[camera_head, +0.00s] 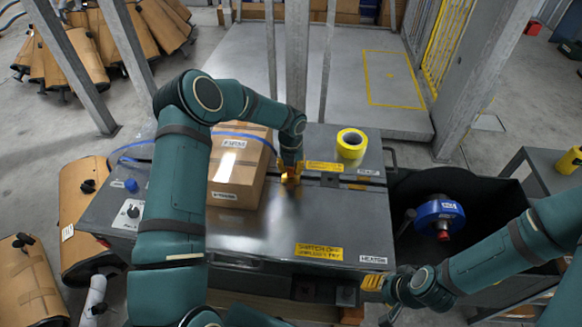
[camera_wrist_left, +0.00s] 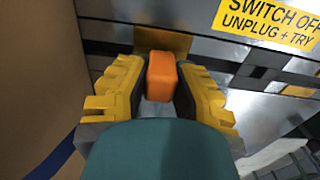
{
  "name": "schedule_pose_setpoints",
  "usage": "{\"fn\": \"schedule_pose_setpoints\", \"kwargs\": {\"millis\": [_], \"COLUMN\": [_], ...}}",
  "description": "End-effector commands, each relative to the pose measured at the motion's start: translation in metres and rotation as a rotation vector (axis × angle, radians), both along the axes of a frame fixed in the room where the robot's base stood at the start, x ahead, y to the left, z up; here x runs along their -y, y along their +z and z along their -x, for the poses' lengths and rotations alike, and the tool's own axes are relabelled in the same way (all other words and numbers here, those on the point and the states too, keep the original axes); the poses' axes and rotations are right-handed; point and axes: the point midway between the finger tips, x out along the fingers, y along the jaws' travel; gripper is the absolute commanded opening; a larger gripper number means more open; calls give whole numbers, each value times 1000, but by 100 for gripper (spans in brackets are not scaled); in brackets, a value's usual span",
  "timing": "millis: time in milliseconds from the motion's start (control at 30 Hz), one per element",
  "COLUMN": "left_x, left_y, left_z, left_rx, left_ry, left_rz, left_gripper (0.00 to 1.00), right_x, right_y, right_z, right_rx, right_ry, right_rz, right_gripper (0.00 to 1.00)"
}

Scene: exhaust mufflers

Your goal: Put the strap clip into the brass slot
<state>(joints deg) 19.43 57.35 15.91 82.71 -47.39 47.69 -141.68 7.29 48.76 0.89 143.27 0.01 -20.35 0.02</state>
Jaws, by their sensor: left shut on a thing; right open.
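The strap clip (camera_wrist_left: 161,76) is an orange block held between the yellow-padded fingers of my left gripper (camera_wrist_left: 160,80). The brass slot (camera_wrist_left: 178,40) shows as a brass-coloured patch just beyond the clip's far end. The clip covers part of it, and I cannot tell whether they touch or whether the clip is inside. My right gripper (camera_head: 374,283) is open and empty near the bench's front right corner.
The cardboard box (camera_head: 237,173), with a blue strap (camera_head: 243,134) across it, stands close left of my left gripper. A yellow tape roll (camera_head: 351,143) sits at the bench's back right. A blue reel (camera_head: 440,213) is in the dark bin at right. The front bench top (camera_head: 255,235) is clear.

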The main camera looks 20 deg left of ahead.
Motion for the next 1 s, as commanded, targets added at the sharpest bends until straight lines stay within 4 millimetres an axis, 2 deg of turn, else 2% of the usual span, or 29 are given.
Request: {"fn": "schedule_pose_setpoints", "kwargs": {"millis": [367, 400, 433, 467, 800, 1000], "left_x": [0, 0, 0, 0, 0, -1], "left_y": [-8, -7, -7, -7, -5, 20], "left_z": [0, 0, 0, 0, 0, -1], "left_rx": [0, 0, 0, 0, 1, 5], "left_ry": [0, 0, 0, 0, 0, 0], "left_rz": [0, 0, 0, 0, 0, -1], "left_gripper": [0, 37, 48, 53, 53, 53], "right_x": [0, 0, 0, 0, 0, 0], "right_y": [-5, -5, -4, -4, -4, -4], "right_z": [0, 0, 0, 0, 0, 0], "right_rx": [0, 0, 0, 0, 0, 0], "right_ry": [0, 0, 0, 0, 0, 0], "right_rz": [0, 0, 0, 0, 0, 0], "right_gripper": [47, 47, 47, 47, 47, 47]}}
